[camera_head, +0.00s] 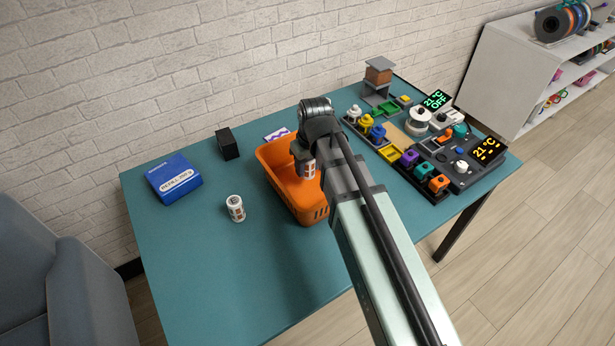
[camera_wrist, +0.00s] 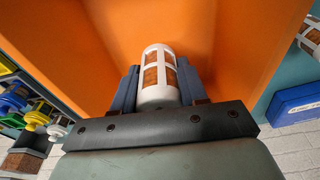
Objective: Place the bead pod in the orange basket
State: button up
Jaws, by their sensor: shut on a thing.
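My gripper (camera_head: 303,152) is over the orange basket (camera_head: 279,183), pointing down. It is shut on a white bead pod (camera_wrist: 158,72) with brown windows, gripped between the two dark fingers. The held pod also shows in the head view (camera_head: 308,170), at or just inside the basket's opening. In the wrist view, orange basket walls (camera_wrist: 225,50) surround the pod. I cannot tell whether it touches the basket floor.
A blue box (camera_head: 174,178) and a black block (camera_head: 228,144) lie left of the basket on the teal table (camera_head: 205,265). Coloured knobs, trays and a control panel (camera_head: 460,163) crowd the right side. The table's front left is clear.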

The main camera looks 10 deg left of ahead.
aim_at(308, 187)
jog(key=shift+f, duration=2.85)
jog(key=shift+f, duration=0.15)
jog(key=o, duration=1.1)
jog(key=shift+c, duration=0.2)
jog(key=r, duration=0.4)
jog(key=s+r, duration=0.1)
jog(key=r, duration=0.3)
jog(key=d+r, duration=0.1)
jog(key=r, duration=0.3)
jog(key=shift+s+d+r, duration=0.1)
jog(key=shift+s, duration=0.05)
jog(key=shift+o, duration=0.3)
